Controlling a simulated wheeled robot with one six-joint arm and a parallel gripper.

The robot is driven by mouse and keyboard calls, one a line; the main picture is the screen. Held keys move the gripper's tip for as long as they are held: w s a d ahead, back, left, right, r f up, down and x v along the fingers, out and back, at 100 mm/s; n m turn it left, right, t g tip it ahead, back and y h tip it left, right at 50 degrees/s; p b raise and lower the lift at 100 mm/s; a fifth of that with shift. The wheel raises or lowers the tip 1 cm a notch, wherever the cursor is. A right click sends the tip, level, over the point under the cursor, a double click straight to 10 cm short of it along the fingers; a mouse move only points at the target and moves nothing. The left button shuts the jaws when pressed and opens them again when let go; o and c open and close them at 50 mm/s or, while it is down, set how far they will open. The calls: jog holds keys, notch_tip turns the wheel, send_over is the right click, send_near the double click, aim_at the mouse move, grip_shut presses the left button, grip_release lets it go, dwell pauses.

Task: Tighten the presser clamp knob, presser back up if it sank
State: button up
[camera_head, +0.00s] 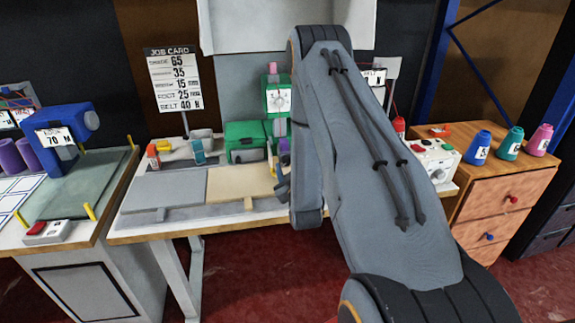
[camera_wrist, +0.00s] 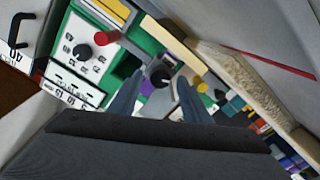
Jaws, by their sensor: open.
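The green binding machine (camera_head: 245,140) stands on the bench in the head view, partly hidden by my arm. In the wrist view, my gripper (camera_wrist: 157,93) is open, with its two grey fingers pointing at the machine. A round dark knob (camera_wrist: 160,75) shows between and just beyond the fingertips; it may be the presser clamp knob. I cannot tell whether the fingers reach around it. Nothing is visibly held. The presser's height cannot be made out. In the head view most of my gripper is hidden behind my arm.
A white dial panel with a black knob (camera_wrist: 82,51), a red knob (camera_wrist: 112,36) and a yellow knob (camera_wrist: 202,87) are close to my fingers. Thread cones (camera_head: 510,142) stand on the wooden cabinet (camera_head: 480,208) at right.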

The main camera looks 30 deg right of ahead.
jog(key=c, duration=1)
jog(key=shift+c, duration=0.2)
